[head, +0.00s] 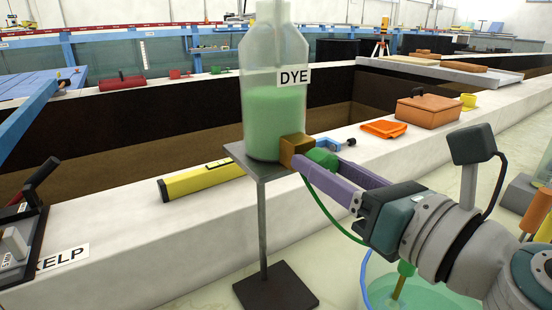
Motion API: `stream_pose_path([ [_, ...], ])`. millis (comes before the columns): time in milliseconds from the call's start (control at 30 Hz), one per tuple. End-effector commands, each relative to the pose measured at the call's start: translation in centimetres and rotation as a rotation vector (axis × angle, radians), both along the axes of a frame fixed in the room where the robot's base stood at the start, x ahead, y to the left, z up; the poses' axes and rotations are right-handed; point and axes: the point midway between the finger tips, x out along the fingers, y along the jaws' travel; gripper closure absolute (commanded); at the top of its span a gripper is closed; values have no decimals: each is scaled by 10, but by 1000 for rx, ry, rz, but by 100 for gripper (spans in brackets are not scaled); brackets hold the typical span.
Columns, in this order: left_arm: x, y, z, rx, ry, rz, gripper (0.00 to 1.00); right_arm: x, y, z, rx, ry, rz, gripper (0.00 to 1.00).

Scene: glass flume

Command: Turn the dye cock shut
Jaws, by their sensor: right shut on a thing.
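The dye bottle (275,100), clear with green liquid and a DYE label, stands upright on a small grey stand (262,170). The dye cock's brass-brown body (296,148) sits at the bottle's lower right side. A green part (323,157), which looks like the cock's handle, shows beside it. My right gripper (321,164), with purple fingers, comes in from the right and is shut on this green part. The fingers hide some of it, so I cannot tell its exact turn. A green tube (328,208) runs below the fingers. My left gripper is not in view.
A yellow spirit level (203,180), orange cloth (384,128) and brown box (428,110) lie on the pale flume wall. A blue clamp-like piece (335,143) is close behind my fingers. A tub with greenish liquid (430,298) stands below my arm. A lever panel (20,235) is at left.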

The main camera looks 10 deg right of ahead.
Motion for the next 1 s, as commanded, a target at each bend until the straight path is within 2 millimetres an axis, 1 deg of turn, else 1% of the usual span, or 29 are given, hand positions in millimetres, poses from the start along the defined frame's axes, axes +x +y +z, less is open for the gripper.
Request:
stream_pose_path([
  [167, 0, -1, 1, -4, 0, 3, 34, 0, 0, 1, 23, 8, 0, 100],
  [367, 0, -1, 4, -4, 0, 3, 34, 0, 0, 1, 105, 38, 0, 100],
  [567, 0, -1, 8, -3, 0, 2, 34, 0, 0, 1, 253, 93, 0, 100],
  [1000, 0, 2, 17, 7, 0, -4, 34, 0, -1, 1, 648, 235, 0, 100],
])
